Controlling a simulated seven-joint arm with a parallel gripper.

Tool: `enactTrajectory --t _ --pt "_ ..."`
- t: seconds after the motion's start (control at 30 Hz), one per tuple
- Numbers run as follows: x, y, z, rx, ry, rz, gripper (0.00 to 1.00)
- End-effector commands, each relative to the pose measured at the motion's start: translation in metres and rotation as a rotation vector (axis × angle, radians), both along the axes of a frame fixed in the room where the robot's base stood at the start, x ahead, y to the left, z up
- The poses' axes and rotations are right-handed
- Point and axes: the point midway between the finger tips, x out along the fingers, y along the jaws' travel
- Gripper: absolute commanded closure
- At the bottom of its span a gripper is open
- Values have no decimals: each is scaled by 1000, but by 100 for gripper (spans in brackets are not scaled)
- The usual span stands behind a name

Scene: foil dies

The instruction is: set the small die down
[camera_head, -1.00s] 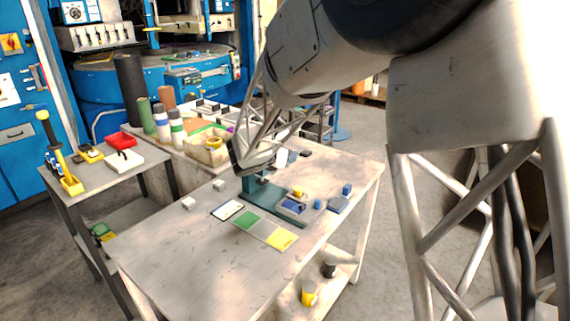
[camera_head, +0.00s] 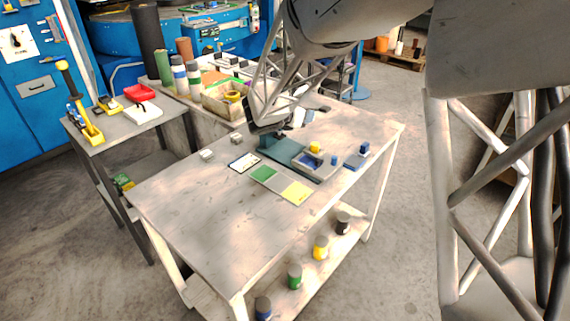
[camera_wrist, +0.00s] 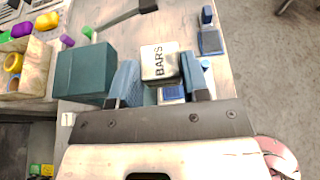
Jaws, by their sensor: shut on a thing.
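My gripper (camera_wrist: 158,82) is shut on a small cream die (camera_wrist: 159,63) with the dark word "BARS" on its face. In the wrist view the die sits between the two blue-grey fingers, and a blue pad (camera_wrist: 172,93) shows partly behind it. In the head view my gripper (camera_head: 270,130) is over the far left end of the teal press base (camera_head: 283,151); the die cannot be made out there. A teal block (camera_wrist: 85,72) stands left of the fingers in the wrist view. I cannot tell whether the die touches anything below.
The table's front left is clear.

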Motion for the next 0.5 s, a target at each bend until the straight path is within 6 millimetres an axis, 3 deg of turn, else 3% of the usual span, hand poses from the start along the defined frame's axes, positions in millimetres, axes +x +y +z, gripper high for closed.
enactTrajectory --t 0.27,0.5 --pt "-59 27 -45 6 8 1 84" --pt "-131 48 -94 6 9 2 84"
